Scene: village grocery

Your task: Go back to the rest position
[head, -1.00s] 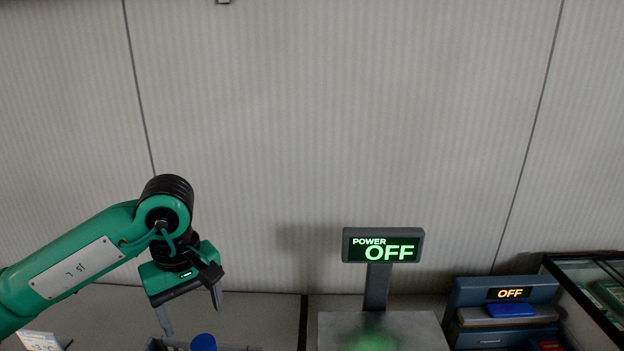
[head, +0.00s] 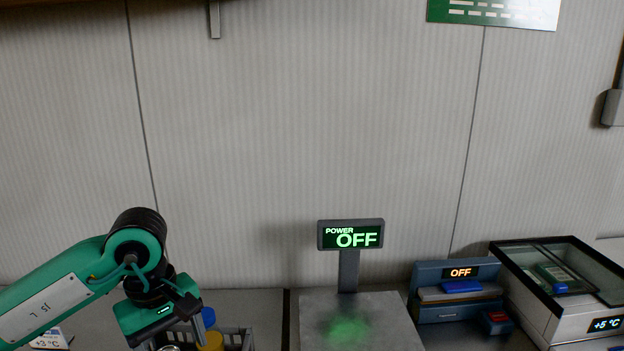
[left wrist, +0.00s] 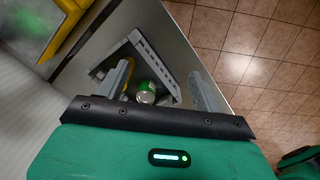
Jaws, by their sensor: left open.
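My left arm comes in from the left in the head view. Its green and black gripper (head: 178,338) hangs low at the left, above or in front of a grey crate (head: 246,340); the exact distance is unclear. In the left wrist view the two grey fingers (left wrist: 162,90) are spread apart with nothing held between them. Beyond them the grey crate (left wrist: 160,52) holds a green can (left wrist: 145,90) and something yellow. In the head view a blue-capped item (head: 208,317) and a yellow-topped item (head: 211,342) show beside the gripper. My right gripper is not in view.
A scale with an OFF display (head: 350,235) stands right of the crate. Further right are a blue device (head: 440,272) reading OFF and a glass-topped cooler (head: 555,325). A price card (head: 52,340) is at lower left. A ribbed wall closes off the back.

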